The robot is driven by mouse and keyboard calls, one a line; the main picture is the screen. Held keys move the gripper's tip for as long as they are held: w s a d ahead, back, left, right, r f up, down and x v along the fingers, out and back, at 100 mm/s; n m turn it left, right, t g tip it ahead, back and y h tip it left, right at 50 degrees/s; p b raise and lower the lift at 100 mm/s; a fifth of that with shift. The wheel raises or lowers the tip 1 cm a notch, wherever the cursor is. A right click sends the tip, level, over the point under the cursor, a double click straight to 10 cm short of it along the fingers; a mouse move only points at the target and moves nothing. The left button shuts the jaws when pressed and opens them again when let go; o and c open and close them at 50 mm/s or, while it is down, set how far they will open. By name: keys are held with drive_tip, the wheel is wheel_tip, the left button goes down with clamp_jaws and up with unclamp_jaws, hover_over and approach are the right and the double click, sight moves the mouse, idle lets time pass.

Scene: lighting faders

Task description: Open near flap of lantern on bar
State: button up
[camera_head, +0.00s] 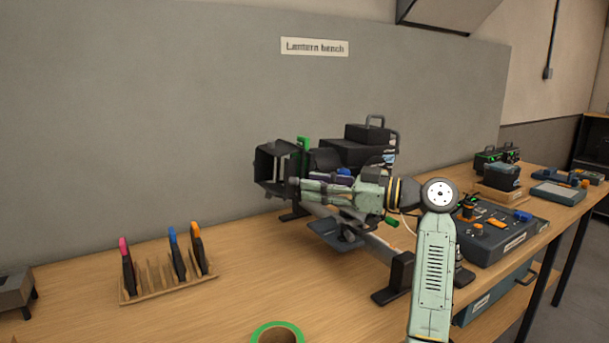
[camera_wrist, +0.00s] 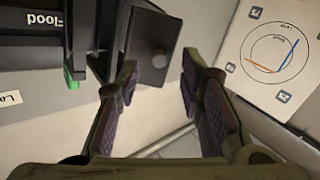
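The black lantern (camera_head: 365,150) sits on the bar (camera_head: 372,240) above the bench. Its black flaps (camera_head: 272,168) stand at its left end in the head view. My gripper (camera_head: 300,189) reaches leftward along the near side of the lantern, close to the flaps. In the wrist view my gripper (camera_wrist: 160,70) has its two purple-padded fingers apart, with a visible gap. My gripper hides part of the lantern's near side.
A wooden rack (camera_head: 165,280) with coloured-tipped tools stands at the left. A green tape roll (camera_head: 277,335) lies in front. A control box (camera_head: 500,232) sits at the right. A white dial card (camera_wrist: 275,55) shows in the wrist view. The bench's left-middle is clear.

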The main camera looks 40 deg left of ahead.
sight(298, 182)
drive_tip(key=shift+p+x, duration=0.35)
drive_tip(key=shift+x, duration=1.2)
clamp_jaws()
